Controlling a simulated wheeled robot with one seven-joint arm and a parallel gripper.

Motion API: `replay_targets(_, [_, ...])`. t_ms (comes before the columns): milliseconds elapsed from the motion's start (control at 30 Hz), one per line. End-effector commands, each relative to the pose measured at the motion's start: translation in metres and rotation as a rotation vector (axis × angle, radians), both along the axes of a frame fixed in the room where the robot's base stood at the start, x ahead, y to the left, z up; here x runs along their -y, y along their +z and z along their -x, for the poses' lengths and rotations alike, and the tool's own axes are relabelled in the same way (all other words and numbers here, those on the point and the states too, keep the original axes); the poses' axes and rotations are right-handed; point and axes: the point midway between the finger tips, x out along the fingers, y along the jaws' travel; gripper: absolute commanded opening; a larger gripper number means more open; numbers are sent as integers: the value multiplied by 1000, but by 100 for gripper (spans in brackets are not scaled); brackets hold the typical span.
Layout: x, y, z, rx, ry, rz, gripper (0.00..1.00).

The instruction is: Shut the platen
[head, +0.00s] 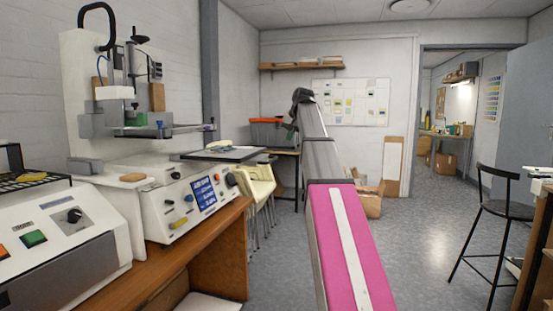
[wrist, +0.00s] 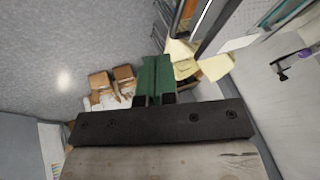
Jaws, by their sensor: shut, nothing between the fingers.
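The pad printer (head: 130,185) stands on a wooden bench at the left in the head view. A flat dark plate (head: 245,154), which looks like the platen, sticks out at the printer's right side, with a small pale object on it. My arm reaches up and away from the lower middle, and its end is right of the plate and apart from it. My gripper shows in the wrist view, its green fingers (wrist: 154,78) together and empty. In the head view the fingertips are too small to make out. The platen cannot be made out for sure in the wrist view.
Cream chairs (head: 258,187) stand just beyond the bench, below the plate. A grey and orange bin (head: 268,133) is behind my arm's end. Cardboard boxes (head: 368,200) lie at the back. A black stool (head: 505,209) is at the right. The floor between is clear.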

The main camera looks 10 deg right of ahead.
Motion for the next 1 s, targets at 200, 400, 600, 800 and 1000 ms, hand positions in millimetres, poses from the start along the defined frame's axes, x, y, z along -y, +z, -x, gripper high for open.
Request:
replay_targets(200, [9, -6, 29, 33, -140, -95, 0])
replay_targets(400, [5, -21, 19, 32, -146, -99, 0])
replay_targets(600, [-2, -51, 0, 32, -144, -98, 0])
replay_targets(800, [-9, -82, -19, 30, -144, -97, 0])
replay_targets(1000, [-30, -92, -34, 32, -142, -96, 0])
